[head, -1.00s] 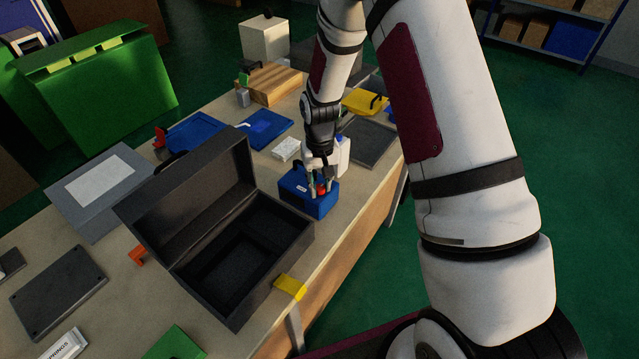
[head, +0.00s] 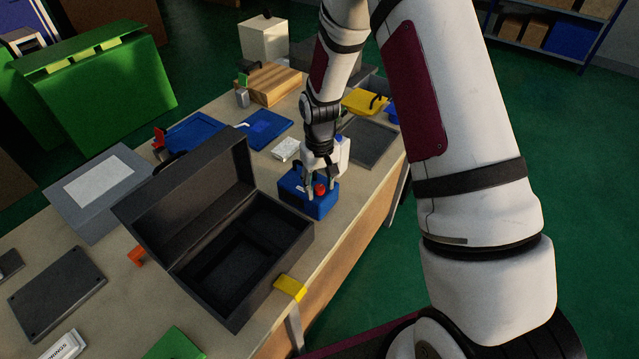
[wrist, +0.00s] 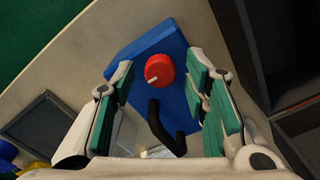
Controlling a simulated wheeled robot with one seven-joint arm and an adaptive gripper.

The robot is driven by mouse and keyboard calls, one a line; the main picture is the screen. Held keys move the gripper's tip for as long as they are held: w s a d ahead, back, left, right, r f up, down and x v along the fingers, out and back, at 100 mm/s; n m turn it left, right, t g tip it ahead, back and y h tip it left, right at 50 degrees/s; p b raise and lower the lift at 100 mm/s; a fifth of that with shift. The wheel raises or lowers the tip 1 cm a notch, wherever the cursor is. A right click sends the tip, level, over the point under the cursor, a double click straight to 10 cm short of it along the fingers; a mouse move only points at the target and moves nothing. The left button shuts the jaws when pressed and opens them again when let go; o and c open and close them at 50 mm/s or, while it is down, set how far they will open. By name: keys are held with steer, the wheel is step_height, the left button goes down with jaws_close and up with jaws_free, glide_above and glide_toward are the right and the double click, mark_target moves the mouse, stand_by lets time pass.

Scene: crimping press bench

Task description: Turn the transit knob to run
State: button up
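The transit knob (wrist: 160,71) is red and round with a white pointer mark, set on the face of a blue box. In the wrist view its mark points to the lower left. The blue box (head: 312,204) stands on the bench to the right of the open dark case; in the wrist view the box (wrist: 150,40) has a black handle (wrist: 166,128) below the knob. The knob also shows in the head view (head: 320,189). My gripper (wrist: 160,85) is open, its green-padded fingers spread on either side of the knob, touching nothing that I can see.
An open dark case (head: 262,252) stands left of the blue box, with a yellow tab (head: 291,288) at its front. A white block (head: 286,149) and a dark tray (head: 369,140) lie behind. The bench's front edge runs close by on the right.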

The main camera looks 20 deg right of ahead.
mark_target(319, 188)
step_height(319, 188, up, 12)
stand_by(0.8)
steer(key=s+r+t, duration=0.1)
steer(key=s+r, duration=0.4)
steer(key=r, duration=0.3)
steer(key=s+r+t, duration=0.1)
steer(key=s+r, duration=0.4)
steer(key=r, duration=0.4)
steer(key=s+r+t, duration=0.1)
steer(key=s+r, duration=0.1)
steer(key=s, duration=0.6)
steer(key=s+r+t, duration=0.2)
steer(key=s+r, duration=0.1)
steer(key=s, duration=0.6)
steer(key=shift+r+m, duration=0.3)
